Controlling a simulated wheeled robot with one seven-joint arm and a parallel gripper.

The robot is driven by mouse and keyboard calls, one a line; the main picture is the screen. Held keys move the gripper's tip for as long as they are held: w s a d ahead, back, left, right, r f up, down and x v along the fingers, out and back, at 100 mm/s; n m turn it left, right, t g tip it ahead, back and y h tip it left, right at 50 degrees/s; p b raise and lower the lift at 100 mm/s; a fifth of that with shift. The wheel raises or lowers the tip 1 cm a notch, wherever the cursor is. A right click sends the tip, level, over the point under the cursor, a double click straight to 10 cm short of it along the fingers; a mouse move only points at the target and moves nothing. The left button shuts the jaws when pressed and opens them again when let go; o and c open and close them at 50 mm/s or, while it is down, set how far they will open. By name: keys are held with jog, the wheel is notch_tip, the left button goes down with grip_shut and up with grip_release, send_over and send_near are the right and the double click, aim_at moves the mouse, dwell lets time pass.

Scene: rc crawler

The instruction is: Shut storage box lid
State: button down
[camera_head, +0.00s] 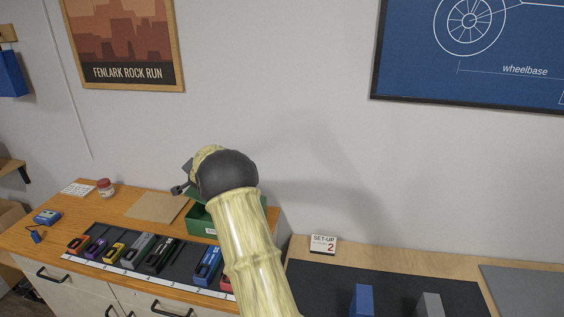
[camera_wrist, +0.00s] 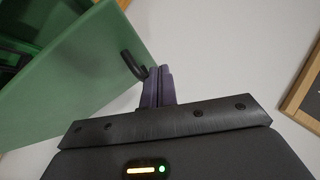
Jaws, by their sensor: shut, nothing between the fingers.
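The green storage box (camera_head: 200,222) stands on the wooden bench in the head view, partly hidden behind my arm. In the wrist view a broad green panel (camera_wrist: 70,85), apparently its lid, stands tilted at the left, with a black curved handle (camera_wrist: 133,66) near its edge. My gripper's dark fingers (camera_wrist: 157,87) are shut together and empty, right beside the handle; whether they touch it I cannot tell. In the head view my gripper (camera_head: 178,189) is small, above the box's left side, and the lid is mostly hidden by my wrist.
A dark tray (camera_head: 100,232) with several coloured cars or blocks lies in front of the box. A brown board (camera_head: 156,207), a jar (camera_head: 105,187) and a blue device (camera_head: 47,217) are to the left. A sign reading "SET-UP 2" (camera_head: 323,244) stands on the right-hand table.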

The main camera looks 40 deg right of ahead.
aim_at(192, 193)
jog(key=w+f+b, duration=0.1)
jog(key=f, duration=0.1)
jog(key=w+a+f+b, duration=0.1)
jog(key=f, duration=0.2)
jog(key=w+a+f+b, duration=0.1)
jog(key=f+b, duration=0.1)
jog(key=shift+f, duration=0.2)
jog(key=shift+a+f+b, duration=0.3)
jog(key=shift+f, duration=0.3)
jog(key=shift+d, duration=0.1)
